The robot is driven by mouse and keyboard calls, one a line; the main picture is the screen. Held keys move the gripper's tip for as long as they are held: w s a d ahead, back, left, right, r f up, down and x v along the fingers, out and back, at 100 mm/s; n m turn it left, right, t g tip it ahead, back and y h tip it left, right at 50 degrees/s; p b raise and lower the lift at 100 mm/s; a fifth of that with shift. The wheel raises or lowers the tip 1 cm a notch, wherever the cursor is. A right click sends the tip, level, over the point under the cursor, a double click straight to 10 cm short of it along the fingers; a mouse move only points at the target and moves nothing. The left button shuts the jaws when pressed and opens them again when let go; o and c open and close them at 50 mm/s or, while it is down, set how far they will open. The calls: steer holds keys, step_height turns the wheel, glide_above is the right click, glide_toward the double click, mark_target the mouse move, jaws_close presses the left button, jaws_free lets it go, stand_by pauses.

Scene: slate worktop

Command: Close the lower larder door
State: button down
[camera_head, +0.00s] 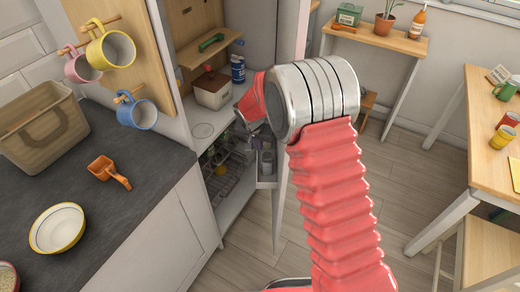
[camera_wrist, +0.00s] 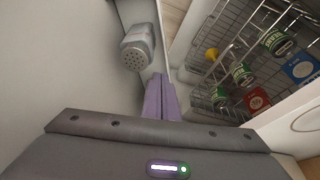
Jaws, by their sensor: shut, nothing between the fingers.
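The lower larder door (camera_head: 279,212) stands open in the head view, seen nearly edge-on, with a small rack (camera_head: 266,182) on its inner side. A pale panel, apparently this door's inner face (camera_wrist: 55,55), fills the left of the wrist view. A shaker (camera_wrist: 138,48) with a holed top stands against it. My gripper (camera_wrist: 161,98) shows its purple fingers shut and empty, pointing between the panel and the wire racks. In the head view, my arm largely hides the gripper. I cannot tell whether the fingers touch the door.
Inside the larder, wire racks (camera_wrist: 245,40) hold several cans (camera_wrist: 278,42) and a yellow item (camera_wrist: 211,54). The slate worktop (camera_head: 115,215) lies left.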

steer(key=shift+s+r, duration=0.1)
steer(key=shift+r, duration=0.1)
steer(key=s+a+r+y, duration=0.1)
steer(key=s+a+r, duration=0.2)
steer(key=s+r, duration=0.6)
steer(key=s+a+r+y, duration=0.1)
steer(key=s+a+r, duration=0.25)
steer(key=r, duration=0.85)
steer(key=s+d+r+n+t, duration=0.1)
steer(key=s+d+r, duration=0.7)
steer(key=s+d, duration=0.45)
steer(key=s+d+n+t, duration=0.1)
steer(key=s+d+n, duration=0.1)
steer(key=s+d, duration=0.8)
steer(key=shift+s+d+h, duration=0.15)
steer(key=shift+s+h, duration=0.25)
steer(key=shift+s, duration=0.75)
steer(key=shift+f+n, duration=0.1)
steer(key=shift+n, duration=0.2)
